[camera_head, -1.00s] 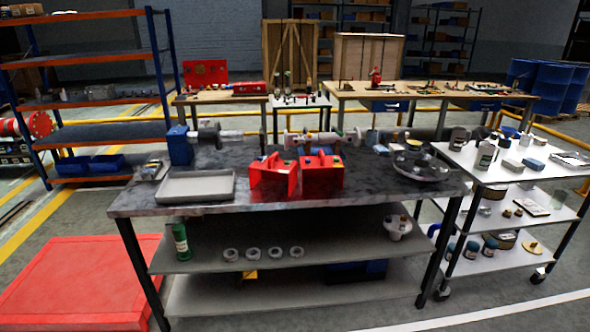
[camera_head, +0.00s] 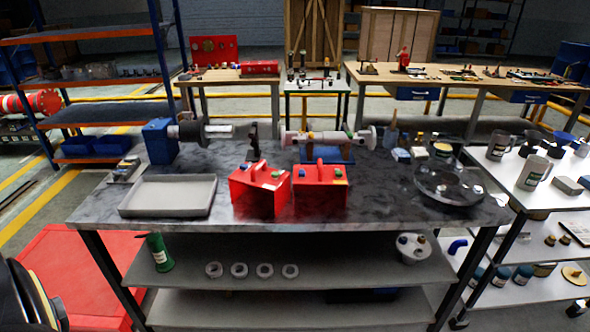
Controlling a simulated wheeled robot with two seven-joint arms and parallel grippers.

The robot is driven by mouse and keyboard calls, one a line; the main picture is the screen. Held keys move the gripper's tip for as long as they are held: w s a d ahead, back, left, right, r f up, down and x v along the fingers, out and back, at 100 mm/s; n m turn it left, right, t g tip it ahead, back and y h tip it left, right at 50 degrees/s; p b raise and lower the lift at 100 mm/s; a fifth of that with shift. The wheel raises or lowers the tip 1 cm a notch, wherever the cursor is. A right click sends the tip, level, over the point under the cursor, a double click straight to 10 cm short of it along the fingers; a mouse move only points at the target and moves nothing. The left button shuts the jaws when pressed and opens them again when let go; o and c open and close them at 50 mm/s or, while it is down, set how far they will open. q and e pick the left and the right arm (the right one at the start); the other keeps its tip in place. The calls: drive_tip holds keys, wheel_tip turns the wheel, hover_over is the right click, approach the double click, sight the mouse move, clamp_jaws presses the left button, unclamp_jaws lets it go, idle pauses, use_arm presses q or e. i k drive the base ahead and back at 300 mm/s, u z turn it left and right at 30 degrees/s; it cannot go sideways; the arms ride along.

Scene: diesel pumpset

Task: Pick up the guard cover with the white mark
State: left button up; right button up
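Two red guard covers stand side by side on the front middle of the grey workbench (camera_head: 400,208). The left cover (camera_head: 256,194) is turned at an angle and has a handle on top. The right cover (camera_head: 320,189) faces more squarely forward. Small coloured spots show on or by both tops, and a small pale spot shows on the right cover's top. They are too small to tell which cover bears the white mark. Neither gripper is in view.
A grey tray (camera_head: 168,209) lies left of the covers, and a round glassy dish (camera_head: 449,198) right. A shaft assembly (camera_head: 325,137) stands behind them. A white cart (camera_head: 521,183) is at the right. A dark rounded part shows at the lower left corner.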

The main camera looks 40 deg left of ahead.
sight(257, 176)
drive_tip(key=u, duration=0.45)
drive_tip(key=i, duration=0.9)
drive_tip(key=u, duration=0.85)
